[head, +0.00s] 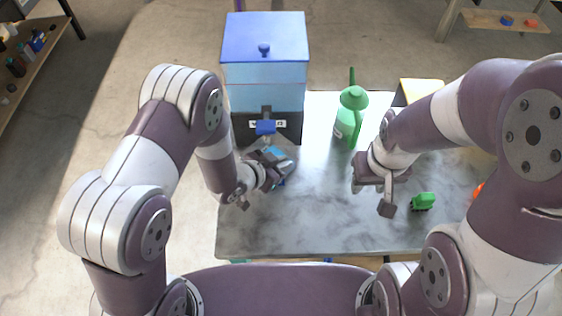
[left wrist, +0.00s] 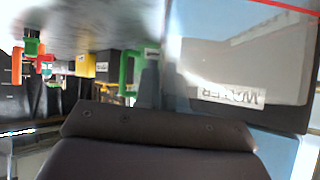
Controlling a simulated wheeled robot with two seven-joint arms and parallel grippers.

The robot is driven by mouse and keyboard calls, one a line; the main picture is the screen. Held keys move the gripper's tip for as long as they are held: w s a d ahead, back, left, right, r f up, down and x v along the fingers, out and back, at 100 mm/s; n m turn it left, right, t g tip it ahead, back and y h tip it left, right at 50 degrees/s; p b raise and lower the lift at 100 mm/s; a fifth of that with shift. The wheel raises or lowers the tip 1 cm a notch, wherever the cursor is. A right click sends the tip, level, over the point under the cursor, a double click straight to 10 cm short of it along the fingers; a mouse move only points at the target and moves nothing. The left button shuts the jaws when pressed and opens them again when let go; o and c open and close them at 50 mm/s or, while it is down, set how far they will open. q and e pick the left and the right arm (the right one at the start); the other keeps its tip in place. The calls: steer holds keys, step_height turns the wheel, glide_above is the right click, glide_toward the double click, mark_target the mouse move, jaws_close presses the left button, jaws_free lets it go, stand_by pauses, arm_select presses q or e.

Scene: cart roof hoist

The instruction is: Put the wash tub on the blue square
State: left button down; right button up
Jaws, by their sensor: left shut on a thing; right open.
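My left gripper (head: 268,180) is low over the table, in front of the water dispenser (head: 265,75). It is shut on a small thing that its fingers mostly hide. A grey piece with blue parts (head: 284,158) shows beside the fingers, below the dispenser's blue tap (head: 265,128); I cannot tell whether this is the wash tub. The left wrist view shows the dispenser's clear tank and upside-down label (left wrist: 230,95) close by. My right gripper (head: 372,198) is open and empty above the table. I cannot make out a blue square.
A green spouted bottle (head: 350,120) stands on the grey marbled table (head: 310,225) right of the dispenser. A yellow-topped box (head: 422,88) is behind my right arm. A small green object (head: 423,202) and an orange one (head: 478,190) lie right. The front middle is clear.

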arm_select(q)
steer(key=shift+f, duration=0.1)
steer(key=c, duration=1.7)
jaws_free()
steer(key=shift+f, duration=0.15)
steer(key=o, duration=0.5)
steer(key=shift+r, duration=0.3)
steer(key=v, duration=1.2)
steer(key=w+a+r+n+g+y, duration=0.2)
steer(key=a+n+y, duration=0.35)
steer(key=a, duration=0.45)
steer(key=s+r+n+g, duration=0.1)
steer(key=s, duration=0.1)
steer(key=s+a+r+n+g+y, duration=0.1)
steer(key=s+r+g, duration=0.1)
steer(key=s, duration=0.1)
steer(key=s+a+r+n+g+y, duration=0.1)
steer(key=s+n, duration=0.1)
steer(key=s, duration=0.1)
steer(key=shift+s+a+r, duration=0.1)
steer(key=shift+r, duration=0.25)
